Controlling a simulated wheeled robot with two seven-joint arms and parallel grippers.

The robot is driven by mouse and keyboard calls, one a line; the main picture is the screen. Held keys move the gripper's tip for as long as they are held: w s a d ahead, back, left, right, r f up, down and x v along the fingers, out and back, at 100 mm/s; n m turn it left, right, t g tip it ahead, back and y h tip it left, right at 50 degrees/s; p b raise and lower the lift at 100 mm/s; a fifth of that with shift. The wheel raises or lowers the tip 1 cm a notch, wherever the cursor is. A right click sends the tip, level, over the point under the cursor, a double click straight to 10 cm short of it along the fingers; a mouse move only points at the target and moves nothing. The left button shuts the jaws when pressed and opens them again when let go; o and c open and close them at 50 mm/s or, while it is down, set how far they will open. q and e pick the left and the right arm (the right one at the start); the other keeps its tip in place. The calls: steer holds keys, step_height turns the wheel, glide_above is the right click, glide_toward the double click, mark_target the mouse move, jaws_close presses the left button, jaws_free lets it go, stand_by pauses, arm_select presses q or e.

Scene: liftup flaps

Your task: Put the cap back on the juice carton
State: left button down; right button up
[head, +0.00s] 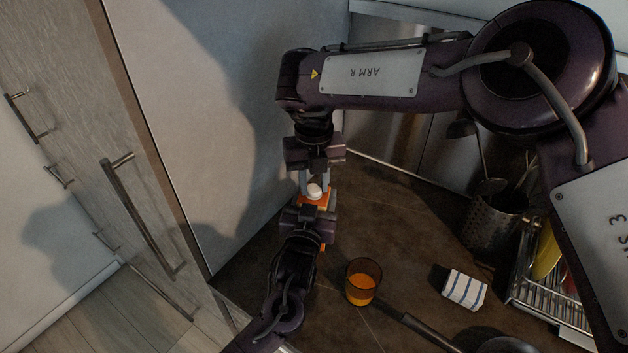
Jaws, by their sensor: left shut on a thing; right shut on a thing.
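The orange juice carton (324,203) stands on the dark counter, mostly hidden behind my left gripper (311,209). My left gripper comes up from below in the picture and is shut on the carton. A small white cap (314,190) shows at the carton's top. My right gripper (314,186) comes from above and is shut on the cap, its fingers on either side of it. The cap is at or just over the spout; I cannot tell whether it is seated.
A glass of orange juice (362,283) stands right of the carton. A striped cloth (464,290), a pan (430,333), a utensil holder (490,225) and a dish rack (548,318) are farther right. A cabinet with handles (140,215) is at left.

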steer(key=shift+m, duration=0.8)
jaws_close()
steer(key=o, duration=1.1)
jaws_free()
steer(key=shift+o, duration=0.2)
step_height(320, 180, up, 12)
arm_select(q)
steer(key=shift+c, duration=2)
jaws_free()
steer(key=shift+s, duration=0.1)
